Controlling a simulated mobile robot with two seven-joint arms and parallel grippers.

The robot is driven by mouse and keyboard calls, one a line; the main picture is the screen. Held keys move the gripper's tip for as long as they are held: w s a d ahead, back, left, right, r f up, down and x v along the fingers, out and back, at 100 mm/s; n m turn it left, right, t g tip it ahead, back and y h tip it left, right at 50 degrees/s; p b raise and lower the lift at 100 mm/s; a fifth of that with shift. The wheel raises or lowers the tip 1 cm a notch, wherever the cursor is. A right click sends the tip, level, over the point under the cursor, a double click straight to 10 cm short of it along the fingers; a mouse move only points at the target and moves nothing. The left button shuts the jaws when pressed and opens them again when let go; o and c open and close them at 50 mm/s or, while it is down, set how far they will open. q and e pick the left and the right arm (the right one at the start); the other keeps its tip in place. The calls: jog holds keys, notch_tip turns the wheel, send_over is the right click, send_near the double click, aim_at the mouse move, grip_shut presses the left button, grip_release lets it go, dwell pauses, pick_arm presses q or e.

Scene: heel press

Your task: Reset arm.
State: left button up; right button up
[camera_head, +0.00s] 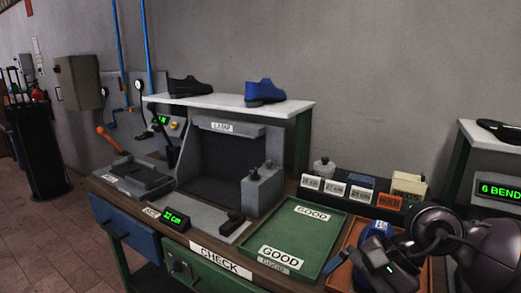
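My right arm comes in from the right edge, its dark gripper (378,262) low over the orange tray at the bottom right. Its fingers are dark and partly hidden, so I cannot tell if they are open or shut. A blue item with a small white label (379,228) shows just behind the gripper; I cannot tell if they touch. My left gripper is not in view.
A green tray (333,228) marked GOOD lies empty beside the partly covered orange tray (356,232). Small labelled blocks (336,189) stand behind them. A black shoe (190,85) and a blue shoe (265,92) sit on the white shelf (230,103). A green display (176,219) stands at the bench front.

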jog(key=s+a+r+m+t+y, duration=0.2)
jog(key=a+r+m+t+y, duration=0.35)
jog(key=m+y, duration=0.8)
jog(key=w+d+f+m+t+h, duration=0.2)
jog(key=d+f+m+t+h, duration=0.35)
jog(key=m, duration=0.95)
jog(key=w+d+f+m+t+h, duration=0.15)
jog(key=d+m+t+h, duration=0.45)
jog(key=m+t+h, duration=0.6)
jog(key=s+d+f+m+g+h, duration=0.35)
jog(key=s+f+m+g, duration=0.2)
jog(key=f+m, duration=0.2)
jog(key=s+d+f+m+g+h, duration=0.35)
jog(key=s+f+m+g, duration=0.2)
jog(key=f+m, duration=0.2)
jog(key=s+f+m+g+y, duration=0.1)
jog(key=s+f+m+g, duration=0.35)
jog(key=s, duration=0.35)
jog(key=s+f+m+g+y, duration=0.1)
jog(key=s+f+m+g, duration=0.2)
jog(key=s+g, duration=0.35)
jog(key=w+f+n+t+p, duration=0.1)
jog(key=w+f+t, duration=0.4)
jog(key=w+t, duration=0.3)
jog(key=shift+w+a+f+t+y+p, duration=0.2)
jog(key=shift+a+f+t+y+p, duration=0.15)
jog(key=shift+t, duration=1.05)
jog(key=shift+a, duration=0.1)
